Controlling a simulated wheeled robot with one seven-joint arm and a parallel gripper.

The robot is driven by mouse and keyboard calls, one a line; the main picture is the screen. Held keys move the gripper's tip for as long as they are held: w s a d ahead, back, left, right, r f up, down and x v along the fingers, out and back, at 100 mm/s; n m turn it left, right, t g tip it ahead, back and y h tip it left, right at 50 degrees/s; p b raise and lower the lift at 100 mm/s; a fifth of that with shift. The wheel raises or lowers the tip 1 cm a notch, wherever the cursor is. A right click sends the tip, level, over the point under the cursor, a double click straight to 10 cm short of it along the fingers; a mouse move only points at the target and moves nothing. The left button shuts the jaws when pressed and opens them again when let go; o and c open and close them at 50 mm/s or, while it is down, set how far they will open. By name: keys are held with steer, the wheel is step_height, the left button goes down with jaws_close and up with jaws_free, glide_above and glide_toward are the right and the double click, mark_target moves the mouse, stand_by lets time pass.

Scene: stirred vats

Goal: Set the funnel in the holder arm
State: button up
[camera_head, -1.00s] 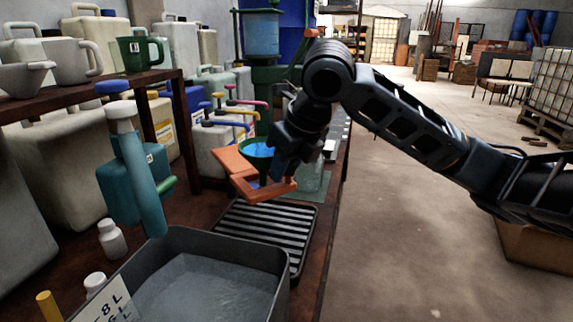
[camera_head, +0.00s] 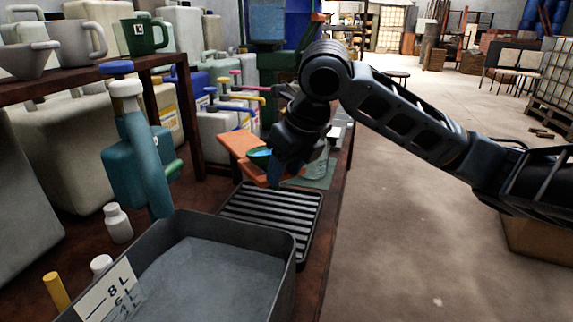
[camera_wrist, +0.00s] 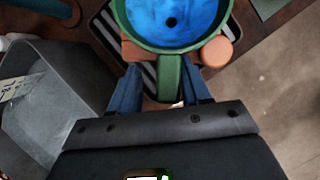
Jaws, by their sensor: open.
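The funnel (camera_wrist: 178,18) has a green rim and handle and a blue inside with a dark central hole. In the head view the funnel (camera_head: 259,153) is partly hidden behind my gripper (camera_head: 277,172), at the level of the orange holder arm (camera_head: 238,143). The funnel's lower part is hidden.
A black slatted drip tray (camera_head: 270,216) lies in front of the holder. Jugs and containers crowd the shelf (camera_head: 90,72) side.

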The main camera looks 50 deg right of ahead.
steer(key=shift+w+f, duration=0.15)
steer(key=shift+f, duration=0.25)
steer(key=p+v, duration=0.1)
steer(key=v, duration=0.7)
steer(key=shift+r, duration=0.35)
